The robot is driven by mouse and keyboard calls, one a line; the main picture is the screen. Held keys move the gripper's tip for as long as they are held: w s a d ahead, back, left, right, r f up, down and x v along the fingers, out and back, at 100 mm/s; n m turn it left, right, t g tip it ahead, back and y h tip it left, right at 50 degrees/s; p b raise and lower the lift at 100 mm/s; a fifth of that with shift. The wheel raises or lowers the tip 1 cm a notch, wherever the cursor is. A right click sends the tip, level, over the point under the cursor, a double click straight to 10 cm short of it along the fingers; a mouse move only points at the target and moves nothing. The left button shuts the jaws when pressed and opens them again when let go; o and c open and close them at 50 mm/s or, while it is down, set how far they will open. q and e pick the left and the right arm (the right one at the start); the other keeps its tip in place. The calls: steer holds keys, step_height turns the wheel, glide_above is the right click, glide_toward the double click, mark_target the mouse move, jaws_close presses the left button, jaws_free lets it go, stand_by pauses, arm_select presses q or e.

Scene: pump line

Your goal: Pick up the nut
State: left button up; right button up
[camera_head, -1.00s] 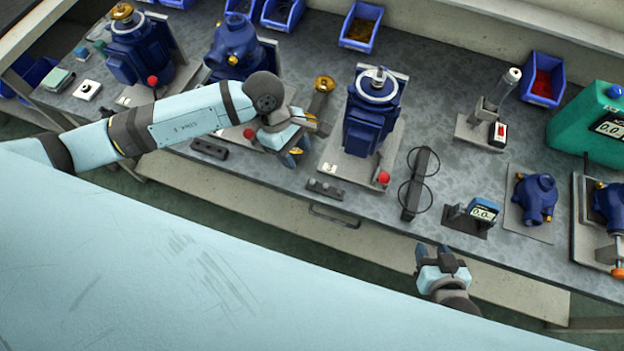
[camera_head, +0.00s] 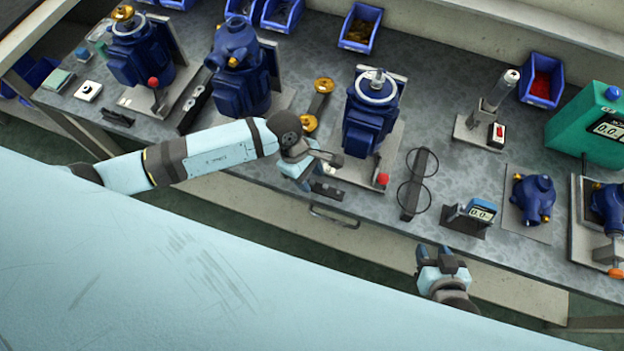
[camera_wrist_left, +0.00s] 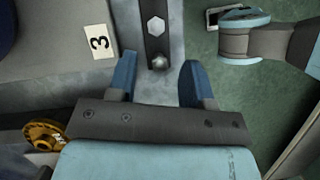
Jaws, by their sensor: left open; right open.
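Two silver hexagonal pieces sit on a dark narrow rail in the left wrist view: a larger nut-like one (camera_wrist_left: 155,25) and a smaller one (camera_wrist_left: 160,62) closer to my fingers. In the head view the rail (camera_head: 327,190) lies at the bench's front edge, partly hidden by my left gripper. My left gripper (camera_head: 308,180) is open and empty above the rail's end. In the left wrist view its fingers (camera_wrist_left: 160,82) stand on either side of the rail, with the smaller piece near the gap. My right gripper (camera_head: 436,258) is open and empty in front of the bench.
A blue pump (camera_head: 370,115) stands on a plate just beyond the rail, with a red knob (camera_head: 382,179) at its corner. A brass flanged part (camera_head: 323,86) lies to its left. A black bracket with rings (camera_head: 417,185) and a blue meter (camera_head: 480,210) are to the right.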

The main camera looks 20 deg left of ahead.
arm_select(q)
steer(key=shift+f+b, duration=0.25)
steer(key=shift+b, duration=0.1)
stand_by(0.3)
jaws_close()
